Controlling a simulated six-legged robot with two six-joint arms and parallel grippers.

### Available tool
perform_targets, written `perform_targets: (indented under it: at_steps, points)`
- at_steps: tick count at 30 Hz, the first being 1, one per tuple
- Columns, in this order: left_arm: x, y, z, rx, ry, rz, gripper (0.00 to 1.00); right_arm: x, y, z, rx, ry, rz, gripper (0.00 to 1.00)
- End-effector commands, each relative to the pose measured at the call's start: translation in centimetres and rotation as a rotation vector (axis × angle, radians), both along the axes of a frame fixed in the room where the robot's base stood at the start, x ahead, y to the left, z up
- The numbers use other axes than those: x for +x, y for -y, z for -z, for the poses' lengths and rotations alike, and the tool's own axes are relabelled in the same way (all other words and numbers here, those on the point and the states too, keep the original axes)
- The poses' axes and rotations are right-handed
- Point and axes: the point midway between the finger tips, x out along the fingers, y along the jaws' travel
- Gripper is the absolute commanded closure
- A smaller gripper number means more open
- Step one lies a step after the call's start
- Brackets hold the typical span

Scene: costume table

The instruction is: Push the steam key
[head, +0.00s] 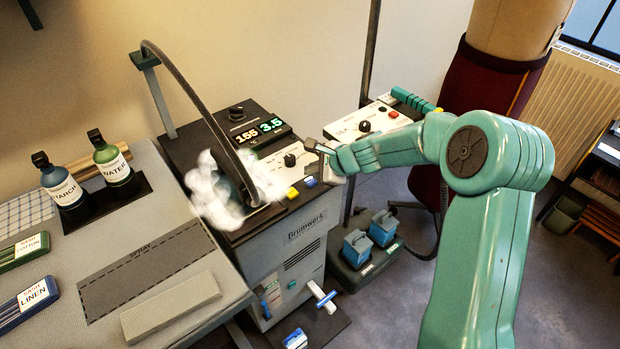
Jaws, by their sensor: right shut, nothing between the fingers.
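The grey Brumwerk steam station (290,250) stands in the middle of the head view. Its top front edge carries a yellow key (293,192) and a blue key (310,182); their labels are too small to read, so I cannot tell which is the steam key. White steam-like puffs (215,195) surround the dark iron (252,190) on the station's top. My right gripper (316,150) is shut and empty. It is at the panel's right edge, just above the blue key in the picture; I cannot tell whether it touches anything. My left gripper is not in view.
A display (258,130) reads 155 and 3.5, near a black knob (290,160). A second control box (370,120) stands behind my right gripper. Starch (63,190) and water (113,165) bottles stand on the ironing table (205,275) at left. Blue canisters (357,246) stand low.

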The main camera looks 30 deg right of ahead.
Motion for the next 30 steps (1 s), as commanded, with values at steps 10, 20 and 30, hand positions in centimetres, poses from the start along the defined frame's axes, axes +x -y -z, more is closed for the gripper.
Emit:
perform_targets:
  at_steps: [10,20,30]
  points:
    - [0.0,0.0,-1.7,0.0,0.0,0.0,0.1,0.0,0.0,-1.9,0.0,0.001,0.001,1.0]
    - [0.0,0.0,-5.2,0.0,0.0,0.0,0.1,0.0,0.0,-5.6,0.0,0.001,0.001,1.0]
    - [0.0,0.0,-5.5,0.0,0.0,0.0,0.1,0.0,0.0,-6.0,0.0,0.0,0.0,1.0]
